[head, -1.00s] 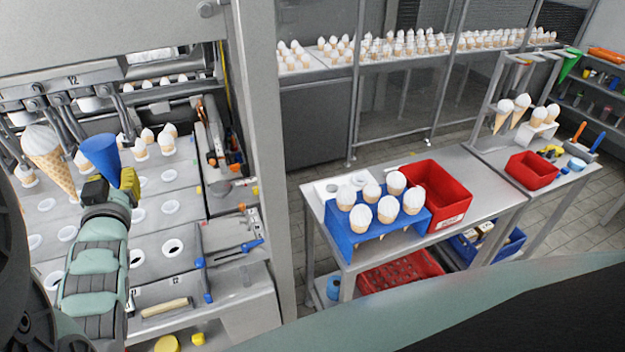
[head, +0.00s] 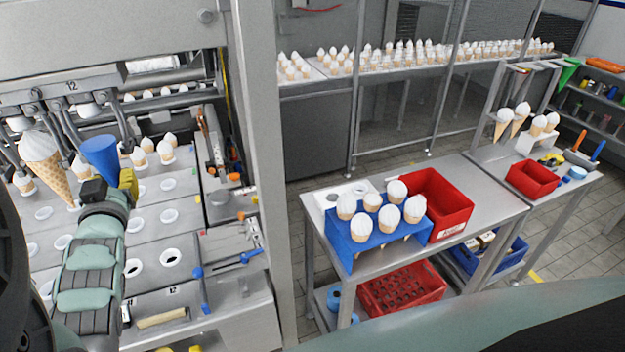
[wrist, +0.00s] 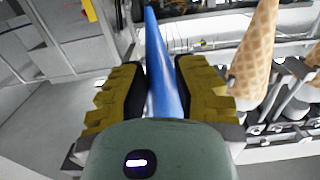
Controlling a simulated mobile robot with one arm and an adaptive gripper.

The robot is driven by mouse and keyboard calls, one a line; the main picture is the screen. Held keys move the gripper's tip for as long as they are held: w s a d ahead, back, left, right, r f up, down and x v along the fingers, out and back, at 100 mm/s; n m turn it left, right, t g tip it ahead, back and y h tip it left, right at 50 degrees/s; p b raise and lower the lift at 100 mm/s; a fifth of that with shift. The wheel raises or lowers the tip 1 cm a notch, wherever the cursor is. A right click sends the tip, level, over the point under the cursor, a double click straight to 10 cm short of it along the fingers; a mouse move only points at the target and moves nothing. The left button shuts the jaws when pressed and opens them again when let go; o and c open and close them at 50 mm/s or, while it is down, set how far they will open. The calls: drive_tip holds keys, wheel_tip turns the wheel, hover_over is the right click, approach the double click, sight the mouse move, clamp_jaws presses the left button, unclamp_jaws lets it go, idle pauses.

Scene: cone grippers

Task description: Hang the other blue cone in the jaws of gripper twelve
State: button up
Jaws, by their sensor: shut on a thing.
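The blue cone (head: 101,155) is upright, wide end up, in my gripper (head: 112,190), in front of the machine at the left of the head view. In the wrist view my gripper (wrist: 154,95) has its yellow-brown pads on both sides of the blue cone (wrist: 162,75), shut on it.
A large wafer cone (head: 50,170) with a white top hangs just left of the blue cone; it also shows in the wrist view (wrist: 255,50). Smaller cones stand in the holed plates behind. A grey post (head: 262,170) rises on the right. A cart with a blue rack (head: 345,240) stands farther right.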

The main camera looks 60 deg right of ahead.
drive_tip(key=shift+b+x, duration=1)
drive_tip(key=shift+x, duration=0.65)
drive_tip(key=shift+d, duration=0.1)
drive_tip(key=shift+f+b, duration=0.55)
drive_tip(key=shift+b, duration=0.35)
idle(0.9)
drive_tip(key=o, duration=1.3)
drive_tip(key=shift+o, duration=0.2)
drive_tip(key=p+v, duration=0.2)
drive_tip(key=v, duration=0.7)
drive_tip(key=shift+p, duration=0.3)
idle(0.7)
